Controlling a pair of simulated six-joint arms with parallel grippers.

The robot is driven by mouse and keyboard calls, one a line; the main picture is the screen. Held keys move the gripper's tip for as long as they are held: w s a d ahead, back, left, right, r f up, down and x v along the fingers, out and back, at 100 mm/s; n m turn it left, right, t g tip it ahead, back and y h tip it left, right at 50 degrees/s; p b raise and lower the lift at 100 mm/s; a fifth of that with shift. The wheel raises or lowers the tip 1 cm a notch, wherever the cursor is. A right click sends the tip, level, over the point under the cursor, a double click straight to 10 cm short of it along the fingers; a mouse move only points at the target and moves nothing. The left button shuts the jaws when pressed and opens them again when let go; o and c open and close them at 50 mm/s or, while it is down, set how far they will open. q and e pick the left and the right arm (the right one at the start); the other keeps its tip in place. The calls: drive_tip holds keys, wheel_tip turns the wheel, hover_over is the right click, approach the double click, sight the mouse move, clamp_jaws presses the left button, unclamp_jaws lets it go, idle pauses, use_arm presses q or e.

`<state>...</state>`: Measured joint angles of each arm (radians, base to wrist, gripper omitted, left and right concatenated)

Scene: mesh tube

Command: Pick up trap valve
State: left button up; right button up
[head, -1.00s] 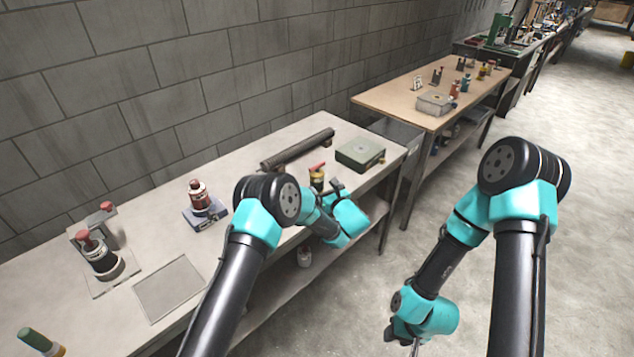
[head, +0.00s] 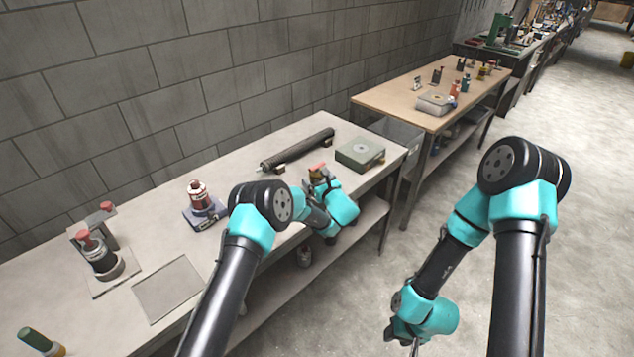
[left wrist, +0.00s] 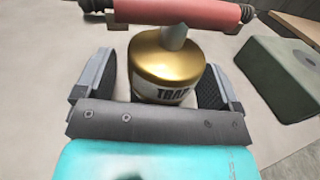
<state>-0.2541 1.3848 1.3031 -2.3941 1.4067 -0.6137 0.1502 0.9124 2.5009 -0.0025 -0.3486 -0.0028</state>
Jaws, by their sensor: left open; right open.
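The trap valve (left wrist: 165,65) is a gold-topped cylinder with a white label reading "TRAP" and a red bar handle (left wrist: 185,12) on a grey stem. In the head view, the trap valve (head: 318,170) stands on the bench, partly hidden by my left gripper. My left gripper (left wrist: 160,90) is open, with one dark-padded finger on each side of the valve's body. I cannot tell whether the fingers touch it. My right gripper (head: 414,345) hangs low over the floor, away from the bench, with its tip near the picture's bottom edge.
A dark tube (head: 297,150) lies behind the valve. A green-grey box (head: 360,153) sits to its right, near the bench end. A red-and-white valve on a blue base (head: 203,204), a square plate (head: 168,287) and another red-knobbed valve (head: 103,259) are further left.

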use_arm(q)
drive_tip(key=shift+c, duration=0.3)
drive_tip(key=c, duration=1)
